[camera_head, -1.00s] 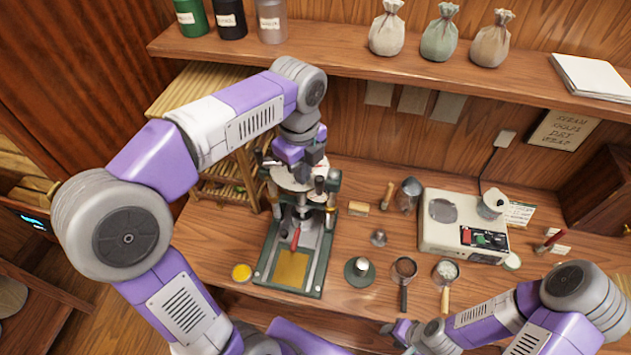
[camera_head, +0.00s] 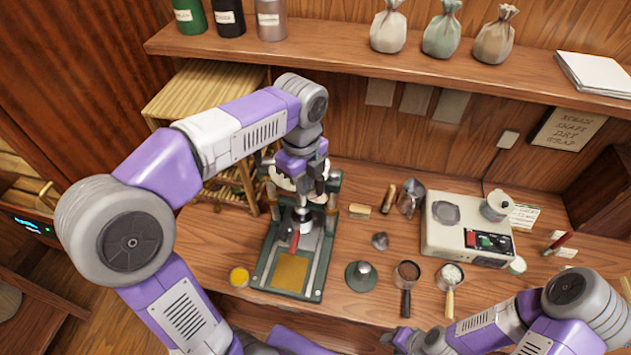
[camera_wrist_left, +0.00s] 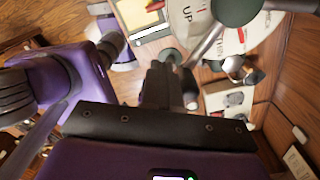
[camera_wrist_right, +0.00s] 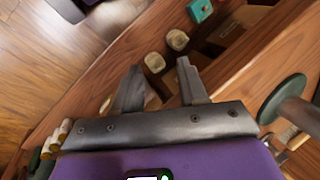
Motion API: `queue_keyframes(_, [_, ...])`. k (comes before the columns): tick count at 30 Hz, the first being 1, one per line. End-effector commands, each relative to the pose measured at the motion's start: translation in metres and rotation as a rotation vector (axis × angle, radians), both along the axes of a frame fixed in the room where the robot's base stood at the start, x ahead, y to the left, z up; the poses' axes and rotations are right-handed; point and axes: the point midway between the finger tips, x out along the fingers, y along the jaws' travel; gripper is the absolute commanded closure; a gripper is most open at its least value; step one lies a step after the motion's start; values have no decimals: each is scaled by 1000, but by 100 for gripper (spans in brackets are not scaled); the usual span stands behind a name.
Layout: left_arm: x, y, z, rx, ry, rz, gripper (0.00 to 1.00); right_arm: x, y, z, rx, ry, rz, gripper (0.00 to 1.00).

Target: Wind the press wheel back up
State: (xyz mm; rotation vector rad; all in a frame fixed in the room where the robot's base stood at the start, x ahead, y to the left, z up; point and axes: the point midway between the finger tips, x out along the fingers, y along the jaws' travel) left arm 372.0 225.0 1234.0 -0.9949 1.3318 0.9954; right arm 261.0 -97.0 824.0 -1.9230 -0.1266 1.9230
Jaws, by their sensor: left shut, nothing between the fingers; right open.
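My right gripper (camera_wrist_right: 158,72) is open and empty, low at the front of the bench.
A red-handled part (camera_head: 294,241) hangs above the press's gold plate (camera_head: 290,272). A yellow-topped cup (camera_head: 239,277) is left of the base. A shelf (camera_head: 370,62) runs above.

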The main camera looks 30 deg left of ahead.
Motion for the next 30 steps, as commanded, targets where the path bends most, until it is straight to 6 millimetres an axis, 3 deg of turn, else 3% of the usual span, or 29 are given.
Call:
queue_keyframes(22, [18, -13, 1, 0, -1, -2, 100, 0, 0, 12, 0, 0, 0, 57])
queue_keyframes(30, [36, -27, 2, 0, -1, -3, 100, 0, 0, 27, 0, 0, 0, 57])
